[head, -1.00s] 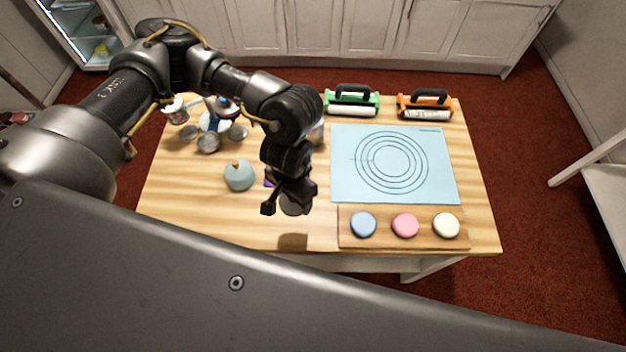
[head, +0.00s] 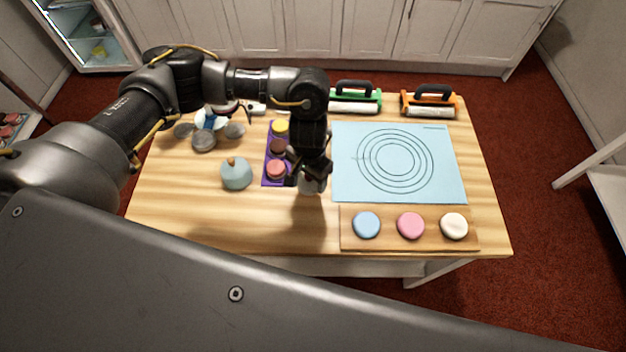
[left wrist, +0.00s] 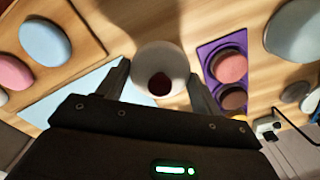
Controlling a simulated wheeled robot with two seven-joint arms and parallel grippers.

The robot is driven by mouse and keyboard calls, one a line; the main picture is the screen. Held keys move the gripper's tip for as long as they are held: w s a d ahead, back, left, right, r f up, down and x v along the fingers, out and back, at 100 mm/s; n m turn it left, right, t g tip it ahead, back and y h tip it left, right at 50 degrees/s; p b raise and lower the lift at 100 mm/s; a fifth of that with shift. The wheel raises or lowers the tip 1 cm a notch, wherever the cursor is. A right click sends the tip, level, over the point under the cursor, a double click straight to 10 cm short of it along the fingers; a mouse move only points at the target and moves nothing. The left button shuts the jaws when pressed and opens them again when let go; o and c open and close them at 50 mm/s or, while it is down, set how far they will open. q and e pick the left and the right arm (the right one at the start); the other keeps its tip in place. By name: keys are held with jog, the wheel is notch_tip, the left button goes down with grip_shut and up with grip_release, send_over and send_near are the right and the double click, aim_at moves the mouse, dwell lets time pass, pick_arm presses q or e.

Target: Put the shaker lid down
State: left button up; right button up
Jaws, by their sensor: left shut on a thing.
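My left gripper (head: 312,172) is shut on a pale, round piece, which I take to be the shaker lid (head: 312,186). My right gripper is not in view.
The purple tray (head: 267,176) holds yellow, brown and pink round pieces. A grey-blue domed object (head: 236,175) stands left of it. The light blue mat (head: 345,190) and a board (head: 388,238) with three discs lie right. Bare wood (head: 220,220) is free at front left.

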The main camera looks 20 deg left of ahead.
pick_arm(q)
jog(key=w+f, duration=0.2)
jog(key=shift+d+f+b, duration=0.15)
jog(key=shift+f+b, duration=0.15)
jog(key=shift+w+f, duration=0.3)
jog(key=shift+w, duration=0.1)
notch_tip(320, 180, down, 4)
jog(key=shift+w+r+b, duration=0.15)
jog(key=shift+r+b, duration=0.1)
jog(key=shift+b, duration=0.15)
jog(key=o, duration=0.9)
jog(key=shift+f, duration=0.1)
